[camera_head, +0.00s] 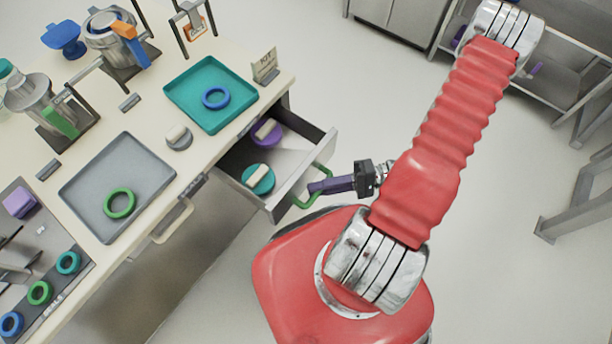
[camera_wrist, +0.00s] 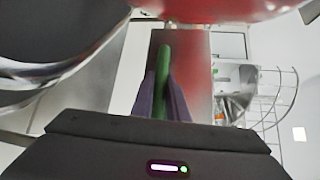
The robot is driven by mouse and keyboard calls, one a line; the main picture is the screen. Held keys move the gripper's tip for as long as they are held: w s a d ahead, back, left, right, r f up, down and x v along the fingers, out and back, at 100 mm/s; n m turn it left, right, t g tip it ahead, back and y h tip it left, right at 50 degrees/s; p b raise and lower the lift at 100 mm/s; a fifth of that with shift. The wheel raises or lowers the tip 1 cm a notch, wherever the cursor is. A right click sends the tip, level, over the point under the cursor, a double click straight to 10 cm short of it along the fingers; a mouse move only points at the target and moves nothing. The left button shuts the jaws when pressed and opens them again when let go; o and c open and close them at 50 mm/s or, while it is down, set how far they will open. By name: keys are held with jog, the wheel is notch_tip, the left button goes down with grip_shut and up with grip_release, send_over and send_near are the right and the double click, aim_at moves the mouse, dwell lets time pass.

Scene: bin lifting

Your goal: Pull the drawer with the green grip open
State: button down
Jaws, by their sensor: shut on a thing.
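The drawer (camera_head: 297,183) with the green grip (camera_head: 325,173) stands out from the table front in the head view, well open. A purple round piece (camera_head: 267,132) and a teal round piece (camera_head: 258,179), each with a pale bar on top, lie inside it. My gripper (camera_head: 314,187) is at the green grip, its purple fingers shut on it. In the wrist view the green grip (camera_wrist: 163,80) runs between the two dark purple fingers. The far part of the drawer's inside is hidden under the tabletop.
On the table are a teal tray (camera_head: 183,87) with a blue ring and a grey tray (camera_head: 82,205) with a green ring. Another drawer with a pale handle (camera_head: 176,222) is shut to the left. The floor (camera_head: 330,60) beyond the drawer is clear.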

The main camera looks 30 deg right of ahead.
jog(key=s+d, duration=0.3)
jog(key=s, duration=0.3)
jog(key=shift+s+f, duration=0.15)
jog(key=shift+s, duration=0.25)
jog(key=shift+d, duration=0.1)
jog(key=c, duration=1.7)
grip_release()
jog(key=shift+d, duration=0.1)
jog(key=v, duration=1.3)
jog(key=shift+d, duration=0.3)
